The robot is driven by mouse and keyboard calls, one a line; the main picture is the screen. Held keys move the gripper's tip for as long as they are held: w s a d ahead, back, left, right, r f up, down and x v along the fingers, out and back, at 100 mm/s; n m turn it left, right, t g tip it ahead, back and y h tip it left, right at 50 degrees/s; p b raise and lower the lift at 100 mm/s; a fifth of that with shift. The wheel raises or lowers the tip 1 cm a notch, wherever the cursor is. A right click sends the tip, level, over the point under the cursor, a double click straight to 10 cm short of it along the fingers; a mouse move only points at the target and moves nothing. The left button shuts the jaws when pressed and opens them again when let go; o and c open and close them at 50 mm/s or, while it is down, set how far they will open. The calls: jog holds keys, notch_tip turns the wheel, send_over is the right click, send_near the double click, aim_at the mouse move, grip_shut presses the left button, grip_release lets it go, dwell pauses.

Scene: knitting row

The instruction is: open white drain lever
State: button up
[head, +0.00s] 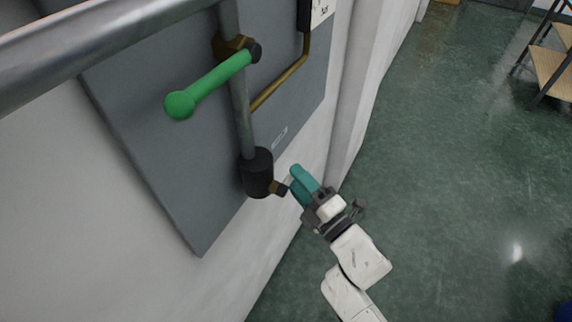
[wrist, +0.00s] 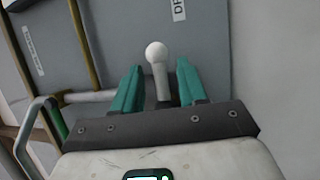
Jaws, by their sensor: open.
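The white drain lever (wrist: 157,51), with a round knob at its end, stands between my fingers in the wrist view. My gripper (wrist: 159,67) is open, with one teal finger on each side of the lever and a visible gap on both sides. In the head view my gripper (head: 298,174) is beside the brass fitting (head: 280,188) at the bottom of the black pipe body. There the lever is mostly hidden behind the teal fingers.
A green-handled lever (head: 210,84) sits on the grey pipe (head: 240,115) above, left of my gripper. A thin brass pipe (head: 281,84) runs along the grey panel (head: 165,140). A wooden shelf (head: 552,72) stands far right. The green floor (head: 450,190) between is clear.

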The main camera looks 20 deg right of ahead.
jog(key=shift+p+x, duration=0.4)
jog(key=shift+x, duration=1.6)
grip_shut()
